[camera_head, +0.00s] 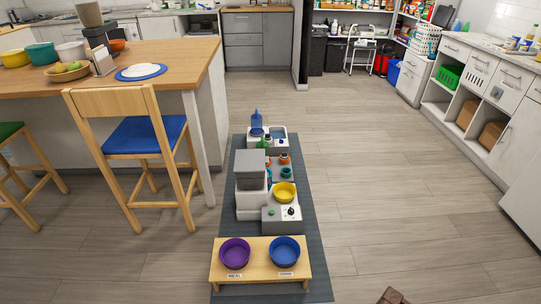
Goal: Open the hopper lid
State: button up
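A white and grey feeder (249,203) stands on a dark mat on the floor, in the middle of the head view. Its hopper is the tall part at the back left, with a flat grey lid (250,160) on top that looks closed. The low front part of the feeder holds a yellow bowl (284,192) and has a dark knob (291,211) and a small green button (271,212). The lid's hinge and any handle are too small to make out. My gripper is not in view.
A wooden stand (261,279) with purple and blue bowls is at the mat's near end. A fountain (257,124) with a blue bottle stands behind. A chair (139,147) and counter are left; open floor is right. A brown object (393,296) shows at the bottom edge.

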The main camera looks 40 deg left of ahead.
aim_at(252, 161)
jog(key=i+l+u, duration=0.1)
jog(key=i+u, duration=0.3)
jog(key=i+l+u, duration=0.25)
jog(key=i+u, duration=0.2)
jog(key=i+l+u, duration=0.15)
jog(key=i+u, duration=0.15)
jog(key=u, duration=0.15)
jog(key=i+l+u, duration=0.2)
jog(key=u, duration=0.25)
jog(key=i+l+u, duration=0.25)
jog(key=u, duration=0.2)
jog(key=i+l+u, duration=0.35)
jog(key=l, duration=0.2)
jog(key=l+u, duration=0.15)
jog(key=l, duration=0.2)
jog(key=k+l+u, duration=0.1)
jog(key=l, duration=0.25)
jog(key=k+l+u, duration=0.15)
jog(key=l, duration=0.2)
jog(key=i+l+u, duration=0.15)
jog(key=l, duration=0.2)
jog(key=i+l+u, duration=0.1)
jog(key=l, duration=0.25)
jog(key=i+l+u, duration=0.15)
jog(key=l, duration=0.25)
